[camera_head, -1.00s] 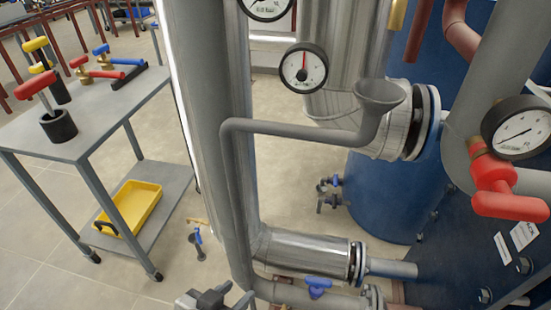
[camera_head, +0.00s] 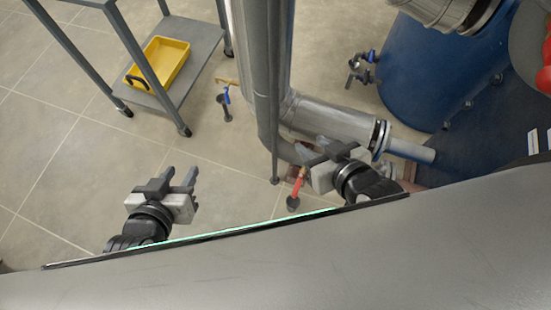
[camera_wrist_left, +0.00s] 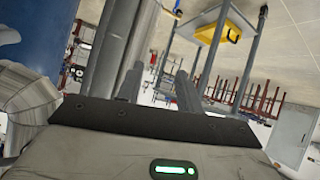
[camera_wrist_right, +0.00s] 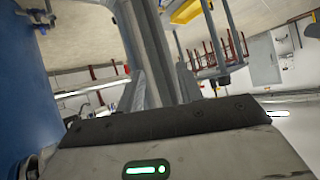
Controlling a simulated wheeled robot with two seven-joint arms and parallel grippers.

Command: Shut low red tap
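The low red tap (camera_head: 296,190) has a red handle and stands low by the floor, below the grey pipework. Its handle slants in the head view, with a dark round end at the bottom. My right gripper (camera_head: 311,149) is just above and right of it in the picture, open and empty, apart from the handle as far as I can tell. My left gripper (camera_head: 179,175) is open and empty, well to the left of the tap over bare floor. Both wrist views show spread fingers with nothing between them; the red tap cannot be made out there.
A grey pipe (camera_head: 260,70) stands upright behind the tap, joined to a silver horizontal pipe (camera_head: 325,122). A blue tank (camera_head: 425,75) is at right. A blue-handled tap (camera_head: 225,93) and a trolley (camera_head: 196,60) with a yellow tray (camera_head: 165,62) are at left.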

